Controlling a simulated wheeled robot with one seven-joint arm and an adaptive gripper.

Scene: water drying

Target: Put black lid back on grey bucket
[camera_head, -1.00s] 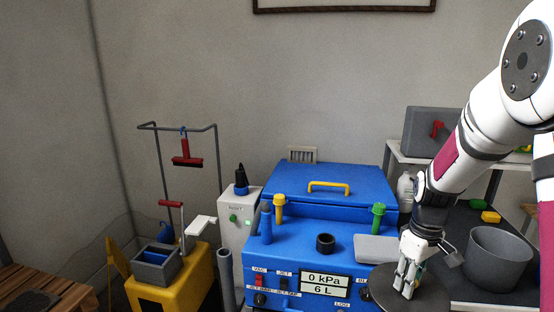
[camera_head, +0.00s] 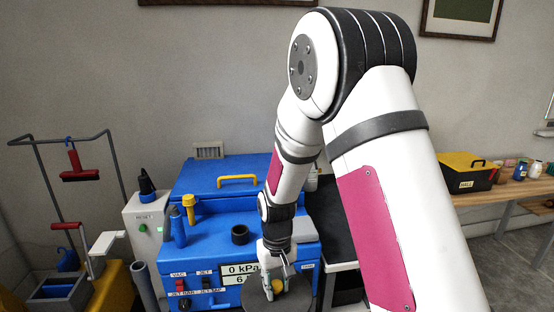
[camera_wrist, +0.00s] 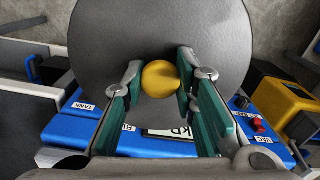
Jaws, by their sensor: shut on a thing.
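The black lid is a dark round disc with a yellow knob, seen in the head view (camera_head: 292,301) and filling the top of the wrist view (camera_wrist: 160,30). My gripper, in the head view (camera_head: 273,283) and the wrist view (camera_wrist: 160,82), is shut on the lid's yellow knob (camera_wrist: 160,79). The lid hangs in front of the blue machine, low in the head view, and covers part of its display. The grey bucket is not visible now; my arm covers much of the area to the right of the machine.
The blue machine (camera_head: 210,235) has a black ring (camera_head: 240,234) and upright coloured handles on top. A white unit (camera_head: 147,222) and a yellow cart (camera_head: 112,285) stand left. A wooden bench (camera_head: 490,190) with a yellow-black box (camera_head: 468,172) is at right.

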